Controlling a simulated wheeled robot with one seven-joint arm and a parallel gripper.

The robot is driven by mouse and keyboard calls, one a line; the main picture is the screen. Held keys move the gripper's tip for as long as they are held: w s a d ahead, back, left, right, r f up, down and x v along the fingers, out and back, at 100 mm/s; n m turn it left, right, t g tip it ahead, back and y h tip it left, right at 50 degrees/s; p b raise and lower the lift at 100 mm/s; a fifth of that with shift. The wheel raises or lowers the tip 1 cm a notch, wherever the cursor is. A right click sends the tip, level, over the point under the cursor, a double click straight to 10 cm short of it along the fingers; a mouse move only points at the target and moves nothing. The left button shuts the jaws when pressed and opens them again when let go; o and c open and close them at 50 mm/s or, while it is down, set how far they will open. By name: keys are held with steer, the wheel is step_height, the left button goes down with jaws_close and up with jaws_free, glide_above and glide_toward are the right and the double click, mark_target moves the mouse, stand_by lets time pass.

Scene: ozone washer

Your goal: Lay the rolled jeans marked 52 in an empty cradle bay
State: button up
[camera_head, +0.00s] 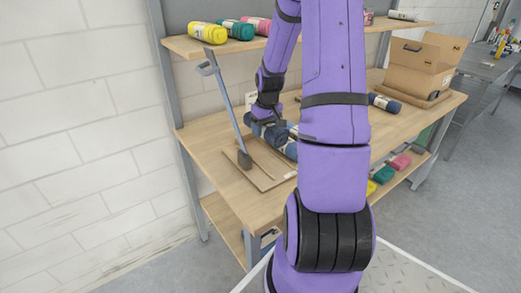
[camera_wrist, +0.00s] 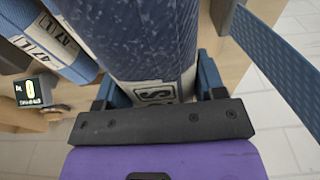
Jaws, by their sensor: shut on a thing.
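My gripper (camera_head: 268,118) is over the wooden bench. In the wrist view my gripper (camera_wrist: 160,92) is shut on a rolled pair of dark blue jeans (camera_wrist: 140,40). Its white label (camera_wrist: 155,93) is partly hidden by the gripper, so only part of the marking shows. Another blue roll marked 47 (camera_wrist: 50,40) lies to its left. In the head view, blue rolls (camera_head: 290,148) show beside and below the gripper, partly hidden by my arm. A wooden board (camera_head: 265,182) lies on the bench in front; I cannot make out cradle bays clearly.
A grey-blue bar (camera_head: 226,98) slants up close to my gripper. A small display (camera_wrist: 33,91) reads 0. A dark blue roll (camera_head: 384,103) and cardboard box (camera_head: 415,68) are at the bench's right. Coloured rolls lie on the upper shelf (camera_head: 186,44).

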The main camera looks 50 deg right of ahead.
mark_target(264, 157)
step_height(264, 157, down, 10)
steer(key=shift+w+r, duration=0.1)
stand_by(0.4)
steer(key=o, duration=1.1)
steer(key=shift+o, duration=0.2)
steer(key=r, duration=0.4)
steer(key=s+r, duration=0.1)
steer(key=r, duration=0.7)
steer(key=shift+s+a, duration=0.15)
steer(key=shift+s, duration=0.05)
